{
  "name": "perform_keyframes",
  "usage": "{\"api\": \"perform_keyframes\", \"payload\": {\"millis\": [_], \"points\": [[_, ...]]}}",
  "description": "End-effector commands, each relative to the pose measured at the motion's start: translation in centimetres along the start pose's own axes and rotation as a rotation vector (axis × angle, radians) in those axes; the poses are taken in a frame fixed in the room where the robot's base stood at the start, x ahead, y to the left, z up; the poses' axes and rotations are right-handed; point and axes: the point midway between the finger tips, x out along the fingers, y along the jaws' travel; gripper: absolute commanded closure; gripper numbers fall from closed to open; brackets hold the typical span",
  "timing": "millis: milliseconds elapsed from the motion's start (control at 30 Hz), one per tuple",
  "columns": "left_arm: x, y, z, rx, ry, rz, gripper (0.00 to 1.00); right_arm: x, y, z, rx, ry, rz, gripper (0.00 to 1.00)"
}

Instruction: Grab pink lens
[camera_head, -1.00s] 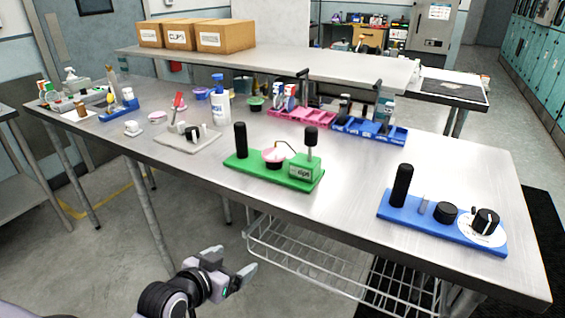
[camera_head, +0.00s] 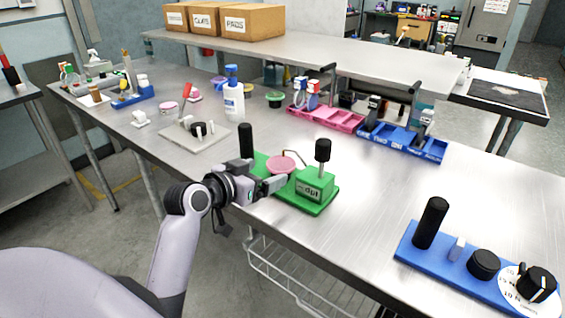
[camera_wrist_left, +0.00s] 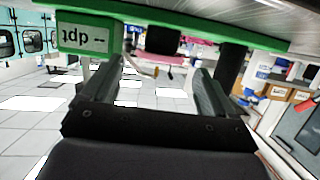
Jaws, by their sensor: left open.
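The pink lens (camera_head: 281,164) is a flat pink disc on the green module (camera_head: 318,207) on the metal table. It sits between a black upright post (camera_head: 246,141) and a green box with a label (camera_head: 315,186). My left gripper (camera_head: 262,177) is open and empty at the module's near edge, just in front of the lens. In the left wrist view, which is upside down, the pink lens (camera_wrist_left: 170,59) shows beyond and between the open fingers (camera_wrist_left: 158,78), under a black part of the green module (camera_wrist_left: 190,20). My right gripper is out of view.
A blue module (camera_head: 405,248) with black knobs stands at the right. A grey module (camera_head: 205,138), a white bottle (camera_head: 233,100) and a pink tray (camera_head: 328,119) stand behind. The tabletop between the green and blue modules is clear.

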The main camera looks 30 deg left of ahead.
Motion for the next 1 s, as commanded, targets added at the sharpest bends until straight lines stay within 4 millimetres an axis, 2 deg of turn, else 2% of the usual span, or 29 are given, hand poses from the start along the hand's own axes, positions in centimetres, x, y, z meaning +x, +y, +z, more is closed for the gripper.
{"api": "perform_keyframes", "payload": {"millis": [233, 400, 733, 867, 1000], "points": [[2.9, 0.0, -0.8, -0.003, 0.001, 0.001, 0.13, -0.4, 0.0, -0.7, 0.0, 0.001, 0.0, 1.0], [4.5, 0.0, -0.6, -0.001, 0.0, 0.001, 0.13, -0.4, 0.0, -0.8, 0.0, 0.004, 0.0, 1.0], [5.0, 0.0, -0.5, 0.001, -0.001, 0.0, 0.13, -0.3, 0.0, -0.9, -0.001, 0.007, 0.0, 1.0], [5.0, 0.0, -0.5, 0.001, -0.001, 0.0, 0.55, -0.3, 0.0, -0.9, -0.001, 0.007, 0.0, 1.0], [5.0, 0.0, -0.5, 0.001, 0.0, 0.0, 0.56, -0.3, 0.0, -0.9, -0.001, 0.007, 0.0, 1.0]]}}
